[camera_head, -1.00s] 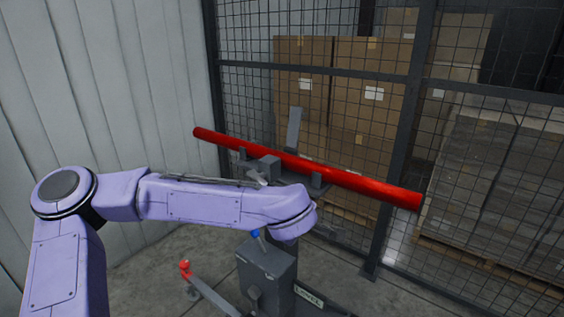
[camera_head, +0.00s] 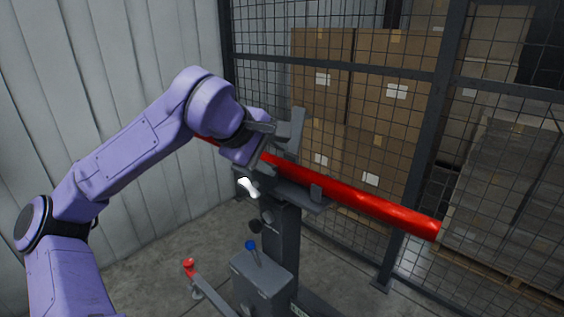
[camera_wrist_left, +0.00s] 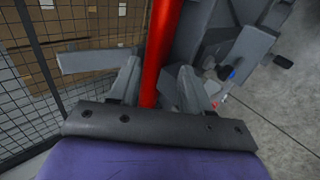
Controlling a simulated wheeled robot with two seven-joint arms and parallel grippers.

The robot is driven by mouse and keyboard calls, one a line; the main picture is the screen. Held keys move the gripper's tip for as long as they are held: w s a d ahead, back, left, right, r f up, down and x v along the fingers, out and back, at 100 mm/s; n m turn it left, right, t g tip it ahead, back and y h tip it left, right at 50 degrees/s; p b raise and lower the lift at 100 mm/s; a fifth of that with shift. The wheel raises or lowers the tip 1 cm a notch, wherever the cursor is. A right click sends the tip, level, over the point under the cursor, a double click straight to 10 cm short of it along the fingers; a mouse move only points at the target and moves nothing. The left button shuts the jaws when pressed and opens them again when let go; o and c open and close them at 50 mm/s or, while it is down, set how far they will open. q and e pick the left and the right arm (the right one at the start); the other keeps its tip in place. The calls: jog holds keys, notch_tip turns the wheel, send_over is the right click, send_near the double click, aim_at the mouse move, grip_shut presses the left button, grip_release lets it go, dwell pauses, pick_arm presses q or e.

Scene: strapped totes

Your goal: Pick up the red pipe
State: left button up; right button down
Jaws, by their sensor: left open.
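The long red pipe (camera_head: 365,200) lies slanted across the top of a dark grey stand (camera_head: 281,222), its near end to the right. It runs up the middle of the left wrist view (camera_wrist_left: 160,45). My left gripper (camera_head: 266,147) is at the pipe's left part, near the stand's head. In the left wrist view its open fingers (camera_wrist_left: 158,83) stand on either side of the pipe. I cannot tell whether they touch it. My wrist hides part of the pipe's left side. My right gripper is not in view.
A mesh fence (camera_head: 440,130) stands close behind the pipe, with cardboard boxes (camera_head: 325,80) beyond it. A corrugated wall (camera_head: 90,90) is at left. The stand has a grey upright plate (camera_head: 297,128), a blue-knobbed lever (camera_head: 251,245) and a red-tipped foot (camera_head: 189,266) low down.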

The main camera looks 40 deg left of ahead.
aim_at(295, 171)
pick_arm(q)
jog(key=x, duration=0.2)
jog(key=d+p+x, duration=0.1)
jog(key=x, duration=0.5)
jog(key=shift+d+r, duration=0.1)
jog(key=shift+d, duration=0.3)
jog(key=shift+w+a, duration=0.1)
grip_shut()
